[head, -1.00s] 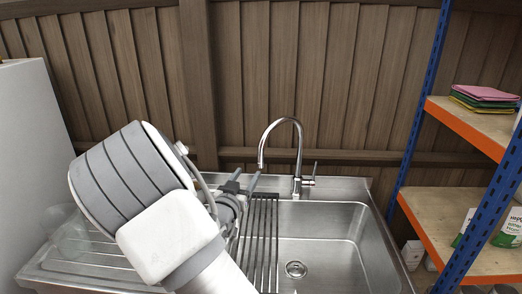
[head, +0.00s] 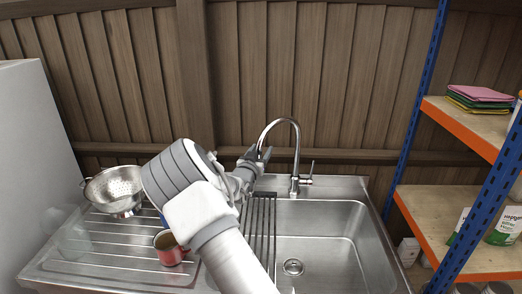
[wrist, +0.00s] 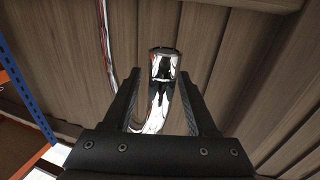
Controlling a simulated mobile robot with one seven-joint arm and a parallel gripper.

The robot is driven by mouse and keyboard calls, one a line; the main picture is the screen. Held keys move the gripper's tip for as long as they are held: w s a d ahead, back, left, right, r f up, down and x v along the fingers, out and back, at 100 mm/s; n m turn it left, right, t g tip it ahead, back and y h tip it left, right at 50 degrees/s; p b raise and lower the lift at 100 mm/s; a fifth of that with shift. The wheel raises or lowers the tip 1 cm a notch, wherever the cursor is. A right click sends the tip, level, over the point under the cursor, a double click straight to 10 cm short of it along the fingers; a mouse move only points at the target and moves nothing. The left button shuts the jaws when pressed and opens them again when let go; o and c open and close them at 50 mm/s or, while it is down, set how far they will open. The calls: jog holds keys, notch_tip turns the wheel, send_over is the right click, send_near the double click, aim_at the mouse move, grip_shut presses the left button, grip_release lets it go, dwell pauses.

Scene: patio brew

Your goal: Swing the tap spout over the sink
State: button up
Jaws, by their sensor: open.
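The chrome tap (head: 297,150) stands at the back of the steel sink (head: 335,235), its curved spout pointing left over the drying rack beside the basin. My gripper (head: 258,154) is at the spout's hanging end. In the wrist view, the spout end (wrist: 163,70) shows between the two open fingers of my gripper (wrist: 160,105). The fingers stand apart on either side of it. I cannot tell whether either finger touches it. The tap's lever (head: 310,172) is on its right side.
A black rack (head: 262,225) lies at the basin's left edge. A colander (head: 114,188) and a red mug (head: 168,247) stand on the drainboard (head: 105,255). A wooden fence (head: 255,60) is close behind the tap. A shelf unit (head: 455,215) stands to the right.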

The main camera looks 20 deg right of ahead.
jog(key=shift+w, duration=0.1)
grip_shut()
dwell(0.3)
dwell(1.1)
